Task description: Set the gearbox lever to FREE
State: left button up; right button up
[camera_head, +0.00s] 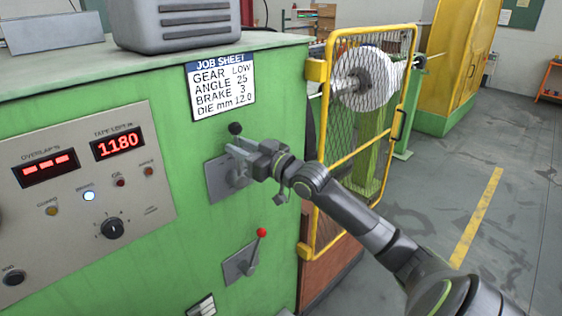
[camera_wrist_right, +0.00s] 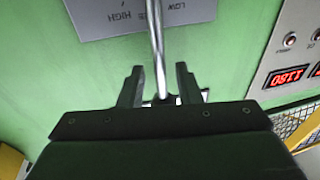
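The gearbox lever has a black knob (camera_head: 235,128) and stands on a grey plate (camera_head: 217,180) on the green machine front. In the right wrist view its silver rod (camera_wrist_right: 157,45) runs down between the fingers. The plate (camera_wrist_right: 198,12) there shows LOW and HIGH upside down, with a word between them partly hidden by the rod. My right gripper (camera_head: 233,149) is at the lever, just below the knob. In the wrist view this gripper (camera_wrist_right: 158,80) is open around the rod, with a gap on each side. My left gripper is not in view.
A second lever with a red knob (camera_head: 262,232) sits lower on the same front. A job sheet (camera_head: 221,86) above reads GEAR LOW. A control panel (camera_head: 150,205) is at the left. A yellow mesh guard (camera_head: 340,130) stands right, close to my right arm.

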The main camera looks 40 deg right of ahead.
jog(key=p+v, duration=0.8)
jog(key=v, duration=0.7)
jog(key=shift+s, duration=0.35)
jog(key=shift+f, duration=0.1)
jog(key=shift+d, duration=0.1)
